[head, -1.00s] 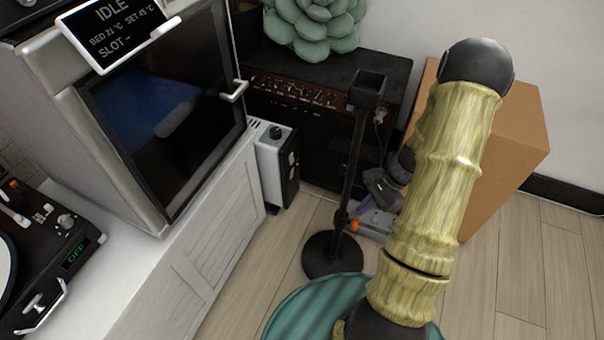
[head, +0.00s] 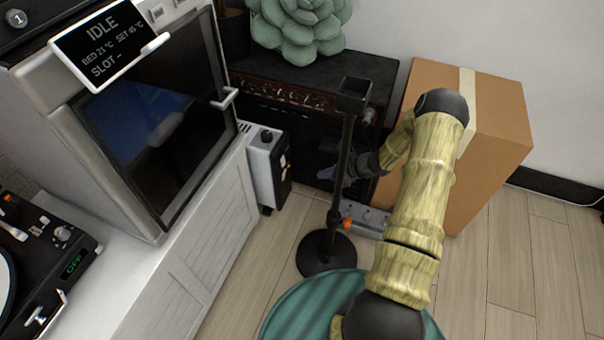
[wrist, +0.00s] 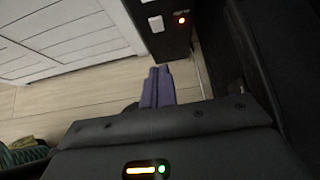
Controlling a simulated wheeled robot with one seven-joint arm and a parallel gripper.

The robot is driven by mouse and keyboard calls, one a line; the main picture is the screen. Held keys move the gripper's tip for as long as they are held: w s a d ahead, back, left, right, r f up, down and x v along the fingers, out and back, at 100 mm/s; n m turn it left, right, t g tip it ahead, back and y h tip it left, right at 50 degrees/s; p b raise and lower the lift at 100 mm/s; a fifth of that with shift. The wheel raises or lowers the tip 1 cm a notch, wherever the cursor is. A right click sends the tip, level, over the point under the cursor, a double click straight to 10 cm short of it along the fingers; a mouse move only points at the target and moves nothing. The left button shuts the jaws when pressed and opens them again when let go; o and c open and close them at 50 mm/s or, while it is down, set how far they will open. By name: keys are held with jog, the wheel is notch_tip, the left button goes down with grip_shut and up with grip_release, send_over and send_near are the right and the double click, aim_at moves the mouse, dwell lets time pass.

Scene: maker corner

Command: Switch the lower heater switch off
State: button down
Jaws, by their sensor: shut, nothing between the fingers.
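The heater (head: 265,165) is a small white and black unit on the floor beside the white cabinet. In the wrist view its dark panel (wrist: 167,42) is at the top, partly cut off by the frame. A second pale switch (wrist: 147,3) is cut by the top edge. My gripper (wrist: 157,88) has purple fingers, shut and empty, pointing toward the panel and apart from it. In the head view the gripper (head: 330,172) is partly behind the stand's pole.
A black stand (head: 343,150) with a round base stands close to my arm. A dark amplifier (head: 300,85) with a green plant (head: 298,25) is behind. A cardboard box (head: 495,125) is at the right. The white cabinet (head: 205,220) borders the heater. Floor shows between cabinet and stand.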

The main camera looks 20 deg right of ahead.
aim_at(285, 173)
jog(key=w+a+r+b+x, duration=0.1)
jog(key=r+b+x, duration=0.1)
jog(key=b+x, duration=0.5)
jog(key=x, duration=0.5)
jog(key=shift+a, duration=0.35)
jog(key=shift+w+p, duration=0.3)
jog(key=shift+p, duration=0.05)
jog(key=shift+a+f, duration=0.1)
jog(key=shift+a, duration=0.1)
jog(key=shift+s+d+r+p, duration=0.1)
jog(key=shift+r+p, duration=0.65)
jog(key=shift+r, duration=0.1)
